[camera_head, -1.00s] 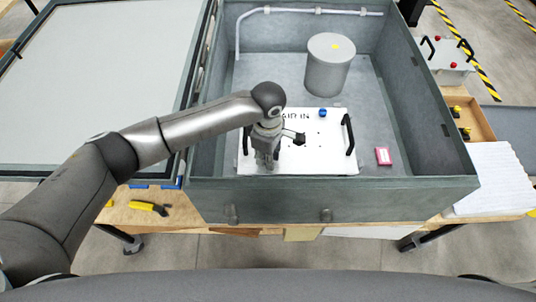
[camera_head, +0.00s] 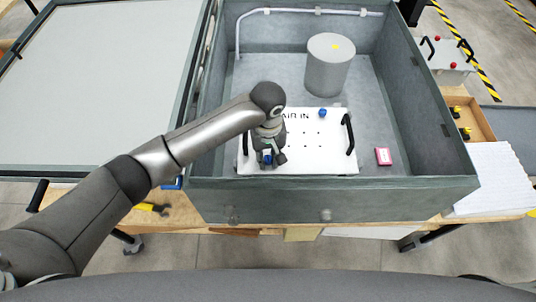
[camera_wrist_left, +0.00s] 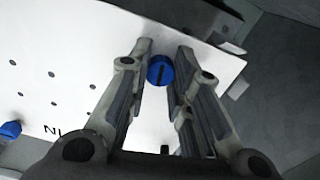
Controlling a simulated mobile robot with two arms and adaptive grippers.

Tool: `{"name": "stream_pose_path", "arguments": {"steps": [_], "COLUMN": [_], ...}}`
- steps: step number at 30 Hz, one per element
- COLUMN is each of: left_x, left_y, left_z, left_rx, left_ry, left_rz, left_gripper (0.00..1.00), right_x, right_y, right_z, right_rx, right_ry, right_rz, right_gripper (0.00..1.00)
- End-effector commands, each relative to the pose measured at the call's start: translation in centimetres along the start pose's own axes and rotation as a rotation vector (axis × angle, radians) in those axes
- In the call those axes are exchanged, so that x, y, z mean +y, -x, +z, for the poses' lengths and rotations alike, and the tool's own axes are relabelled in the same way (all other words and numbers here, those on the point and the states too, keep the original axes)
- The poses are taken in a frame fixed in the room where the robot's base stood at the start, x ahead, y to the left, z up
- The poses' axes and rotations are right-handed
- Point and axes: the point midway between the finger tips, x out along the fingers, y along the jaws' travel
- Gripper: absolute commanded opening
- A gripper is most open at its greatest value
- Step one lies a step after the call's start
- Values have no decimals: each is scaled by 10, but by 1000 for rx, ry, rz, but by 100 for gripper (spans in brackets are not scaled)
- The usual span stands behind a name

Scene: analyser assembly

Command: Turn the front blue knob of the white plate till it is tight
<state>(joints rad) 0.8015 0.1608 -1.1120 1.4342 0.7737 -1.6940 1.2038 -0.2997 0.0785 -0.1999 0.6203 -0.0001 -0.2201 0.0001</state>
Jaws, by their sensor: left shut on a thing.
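The white plate (camera_head: 315,157) lies on the floor of the grey box, with "AIR IN" lettering and a black handle at each side. My left gripper (camera_head: 268,160) is over the plate's front left part. In the left wrist view the left gripper (camera_wrist_left: 162,72) has its two fingers shut on the front blue knob (camera_wrist_left: 160,70), one on each side. The knob's slotted top faces the camera. In the head view a bit of this knob (camera_head: 267,159) shows between the fingers. The back blue knob (camera_head: 322,113) stands free at the plate's back edge. My right gripper is not in view.
A grey cylinder (camera_head: 330,66) stands behind the plate. A pink box (camera_head: 383,156) lies to the right of it. The grey box's front wall (camera_head: 330,190) is close in front of the gripper. A white pipe (camera_head: 305,11) runs along the back wall.

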Motion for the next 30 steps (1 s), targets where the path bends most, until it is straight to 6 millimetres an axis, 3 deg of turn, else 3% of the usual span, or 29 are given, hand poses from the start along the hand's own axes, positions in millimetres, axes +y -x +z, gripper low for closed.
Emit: {"name": "stream_pose_path", "arguments": {"steps": [30], "left_x": [0], "left_y": [1], "left_z": [0], "left_rx": [0], "left_ry": [-966], "left_rz": [1], "left_gripper": [0], "right_x": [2], "right_y": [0], "right_z": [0], "right_rx": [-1], "right_ry": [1], "right_rz": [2], "right_gripper": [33]}}
